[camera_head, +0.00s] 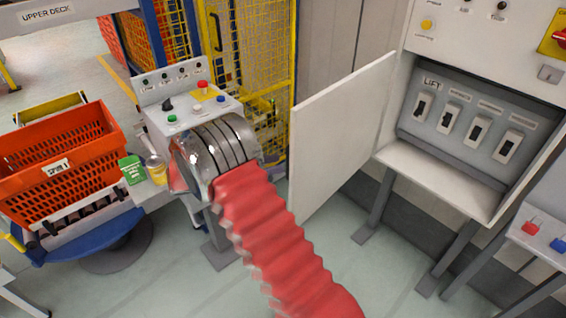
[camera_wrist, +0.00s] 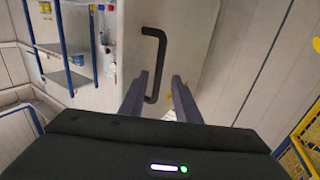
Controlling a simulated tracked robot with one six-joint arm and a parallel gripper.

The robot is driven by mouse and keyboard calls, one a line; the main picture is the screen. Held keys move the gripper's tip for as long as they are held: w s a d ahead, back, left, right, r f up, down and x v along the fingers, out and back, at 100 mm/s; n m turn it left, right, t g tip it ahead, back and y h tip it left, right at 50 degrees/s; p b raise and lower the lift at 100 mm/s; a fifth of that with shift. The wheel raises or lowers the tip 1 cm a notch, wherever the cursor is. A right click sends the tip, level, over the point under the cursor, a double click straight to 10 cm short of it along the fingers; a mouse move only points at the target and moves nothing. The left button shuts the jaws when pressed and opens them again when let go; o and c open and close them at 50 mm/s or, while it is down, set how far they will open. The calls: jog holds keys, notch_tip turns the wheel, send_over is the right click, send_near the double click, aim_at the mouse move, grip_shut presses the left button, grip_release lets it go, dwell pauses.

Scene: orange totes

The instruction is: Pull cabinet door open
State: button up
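The white cabinet door (camera_head: 340,135) stands swung wide open in the head view, its free edge toward the left. The open cabinet (camera_head: 440,175) at the right shows a grey panel with several switches. The door's black bar handle (camera_wrist: 158,60) shows in the wrist view on the door's face (camera_wrist: 200,40); it is hidden in the head view. My gripper (camera_wrist: 160,74) is open, with its two fingers apart. In the wrist view the lower part of the handle lies between the fingertips; I cannot tell whether they touch it. The fingers are not visible in the head view.
A control console (camera_head: 190,100) with buttons stands left of the door, behind my red-sleeved arm. An orange tote (camera_head: 60,150), a green box (camera_head: 132,170) and a yellow fence (camera_head: 262,60) are nearby. A small stand with padlocks (camera_head: 545,235) is at the right. Floor below the door is clear.

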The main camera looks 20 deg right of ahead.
jog(key=w+a, duration=0.1)
jog(key=a, duration=0.7)
jog(key=shift+w+a, duration=0.2)
jog(key=shift+w, duration=0.05)
